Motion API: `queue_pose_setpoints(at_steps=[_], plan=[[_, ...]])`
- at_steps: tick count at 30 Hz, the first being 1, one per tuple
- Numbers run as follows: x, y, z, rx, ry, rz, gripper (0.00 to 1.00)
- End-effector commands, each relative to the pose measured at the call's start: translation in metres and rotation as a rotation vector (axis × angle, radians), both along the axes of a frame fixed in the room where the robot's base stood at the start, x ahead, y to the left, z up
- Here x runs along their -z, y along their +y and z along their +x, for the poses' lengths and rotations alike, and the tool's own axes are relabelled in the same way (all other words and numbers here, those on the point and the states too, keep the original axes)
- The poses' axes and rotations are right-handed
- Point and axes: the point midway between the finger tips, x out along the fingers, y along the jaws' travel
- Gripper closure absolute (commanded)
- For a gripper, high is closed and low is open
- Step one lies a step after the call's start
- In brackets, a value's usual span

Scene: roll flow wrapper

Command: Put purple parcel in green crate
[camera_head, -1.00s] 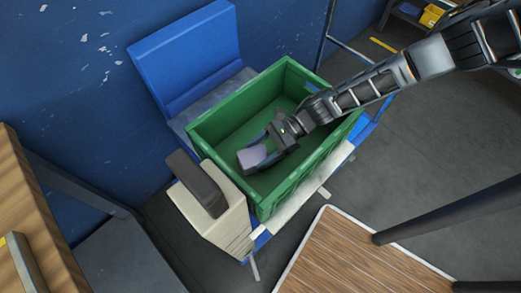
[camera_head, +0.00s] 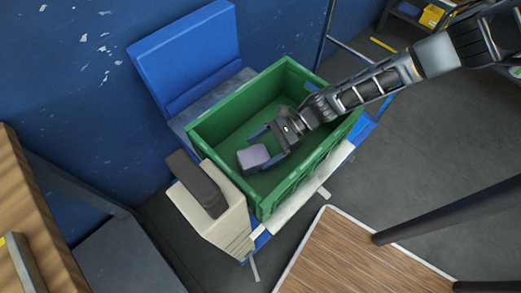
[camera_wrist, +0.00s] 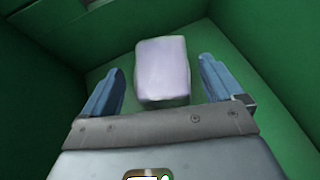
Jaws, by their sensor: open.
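The purple parcel (camera_head: 253,157) lies inside the green crate (camera_head: 310,76), near its front left end. My gripper (camera_head: 264,144) reaches down into the crate with its fingers around the near part of the parcel. In the wrist view the parcel (camera_wrist: 162,70) is between and a little beyond the fingertips of my gripper (camera_wrist: 159,78), with a gap on each side. My gripper is open and does not hold the parcel. The crate's green walls (camera_wrist: 40,60) surround it in the wrist view.
The crate stands on a blue cart (camera_head: 362,130) beside a beige and dark grey machine part (camera_head: 215,210). A blue panel (camera_head: 185,55) rises behind. A wooden tabletop (camera_head: 350,255) is at the front, and the crate's rim surrounds my gripper.

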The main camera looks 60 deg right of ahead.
Motion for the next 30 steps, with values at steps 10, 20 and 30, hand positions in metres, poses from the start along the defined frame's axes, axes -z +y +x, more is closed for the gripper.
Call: queue_pose_setpoints(at_steps=[10,20,30], plan=[[-0.032,-0.054,-0.031,0.004,-0.001,-0.002,0.06],[-0.051,-0.081,-0.048,0.0,0.001,0.002,0.06],[-0.052,-0.083,-0.049,0.0,0.0,0.002,0.06]])
